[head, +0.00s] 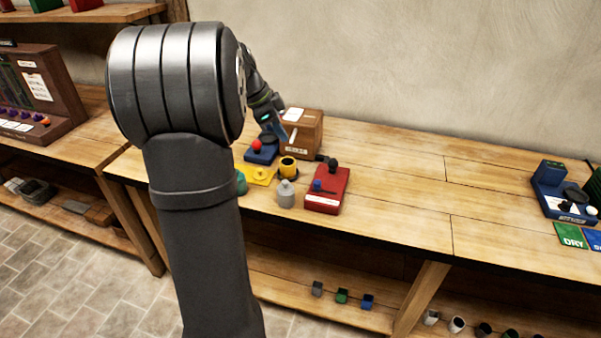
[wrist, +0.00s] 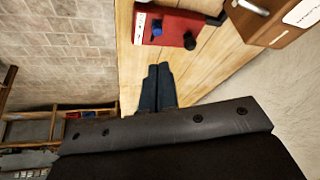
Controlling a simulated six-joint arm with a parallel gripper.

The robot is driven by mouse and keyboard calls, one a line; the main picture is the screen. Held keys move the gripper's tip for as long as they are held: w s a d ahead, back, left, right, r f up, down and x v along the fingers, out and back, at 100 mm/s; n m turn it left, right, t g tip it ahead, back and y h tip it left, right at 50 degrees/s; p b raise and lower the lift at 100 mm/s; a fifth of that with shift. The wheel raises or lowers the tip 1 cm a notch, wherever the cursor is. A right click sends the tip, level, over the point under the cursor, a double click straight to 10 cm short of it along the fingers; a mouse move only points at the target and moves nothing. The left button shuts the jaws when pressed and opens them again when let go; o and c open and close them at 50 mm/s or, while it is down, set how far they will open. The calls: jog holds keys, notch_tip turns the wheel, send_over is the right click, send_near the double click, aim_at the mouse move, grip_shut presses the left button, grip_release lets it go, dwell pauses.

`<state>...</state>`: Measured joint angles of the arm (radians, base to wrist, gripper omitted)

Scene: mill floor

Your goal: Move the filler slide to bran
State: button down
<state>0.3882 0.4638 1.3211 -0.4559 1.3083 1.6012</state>
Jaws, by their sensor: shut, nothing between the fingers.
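A brown wooden box (head: 308,130) with white labels stands on the bench near the wall; its lettering is too small to read, so I cannot tell whether it is the filler. In the wrist view the brown box (wrist: 262,22) is at the top right, cut off by the frame, with a metal piece (wrist: 254,6) and a white label on it. No slide position or bran mark can be made out. My gripper (head: 282,135) is beside the box's left side in the head view. In the wrist view its blue fingers (wrist: 158,88) are together and empty, apart from the box.
A red device (head: 328,190) with dark and blue knobs stands in front of the box; it also shows in the wrist view (wrist: 172,27). A grey bottle (head: 286,194), yellow pieces (head: 262,175) and a blue red-knobbed device (head: 262,155) crowd nearby.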

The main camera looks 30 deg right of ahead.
aim_at(317, 186)
jog(key=w+a+f+n+h, duration=0.15)
jog(key=w+f+n, duration=0.25)
jog(key=f+n, duration=0.55)
jog(key=shift+g+h, duration=0.35)
jog(key=shift+g, duration=0.05)
jog(key=x, duration=0.9)
jog(key=shift+d+r, duration=0.1)
jog(key=shift+d, duration=0.15)
jog(key=s+d, duration=0.2)
jog(key=shift+s+f, duration=0.25)
jog(key=shift+f, duration=0.05)
jog(key=shift+s+d, duration=0.3)
jog(key=shift+s, duration=0.1)
jog(key=s+d, duration=0.4)
jog(key=shift+s+d, duration=0.25)
